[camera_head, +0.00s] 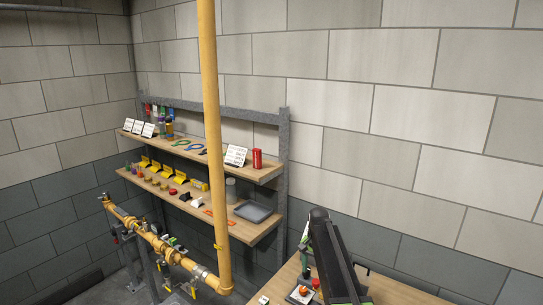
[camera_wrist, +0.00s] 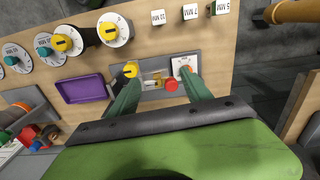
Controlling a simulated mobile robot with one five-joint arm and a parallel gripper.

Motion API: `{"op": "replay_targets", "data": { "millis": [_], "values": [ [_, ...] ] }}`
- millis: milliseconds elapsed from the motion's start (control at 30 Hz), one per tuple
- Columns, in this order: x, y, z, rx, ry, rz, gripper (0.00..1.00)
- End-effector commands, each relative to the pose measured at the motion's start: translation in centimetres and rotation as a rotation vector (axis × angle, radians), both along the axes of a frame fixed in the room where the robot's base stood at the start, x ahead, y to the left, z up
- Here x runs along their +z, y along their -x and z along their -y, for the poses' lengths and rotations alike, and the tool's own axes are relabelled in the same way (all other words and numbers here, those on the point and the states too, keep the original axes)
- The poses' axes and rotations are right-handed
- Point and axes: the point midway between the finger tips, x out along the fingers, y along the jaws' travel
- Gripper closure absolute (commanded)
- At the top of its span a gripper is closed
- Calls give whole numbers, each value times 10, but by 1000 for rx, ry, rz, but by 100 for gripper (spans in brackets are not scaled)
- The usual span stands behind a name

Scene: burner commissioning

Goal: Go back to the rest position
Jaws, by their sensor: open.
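My gripper (camera_wrist: 160,84) shows in the wrist view with its two green fingers spread apart and nothing held between them. The fingers point toward a grey plate (camera_wrist: 150,94) on a wooden board (camera_wrist: 225,70). The plate carries a yellow knob (camera_wrist: 131,69), a red button (camera_wrist: 172,85) and a white dial piece (camera_wrist: 185,65). Whether the fingertips touch the plate I cannot tell. In the head view my arm reaches over the wooden bench at the lower right, and its fingers cannot be made out there.
Several white dials with yellow knobs (camera_wrist: 67,40) and a purple tray (camera_wrist: 83,89) lie left of the plate. In the head view a vertical yellow pipe (camera_head: 211,130) stands before a shelf rack (camera_head: 283,150) of small parts. A red can (camera_head: 257,159) is on the upper shelf.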

Motion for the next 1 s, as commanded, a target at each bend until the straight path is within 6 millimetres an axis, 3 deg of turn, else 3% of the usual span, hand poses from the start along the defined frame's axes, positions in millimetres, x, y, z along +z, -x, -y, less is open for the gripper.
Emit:
{"op": "replay_targets", "data": {
  "millis": [367,867,900,1000],
  "values": [
    [0,89,8,196,3,21,43],
    [1,237,13,568,21,62,43],
    [-20,232,13,571,20,59,43],
    [-49,233,13,569,17,47,43]
  ]
}}
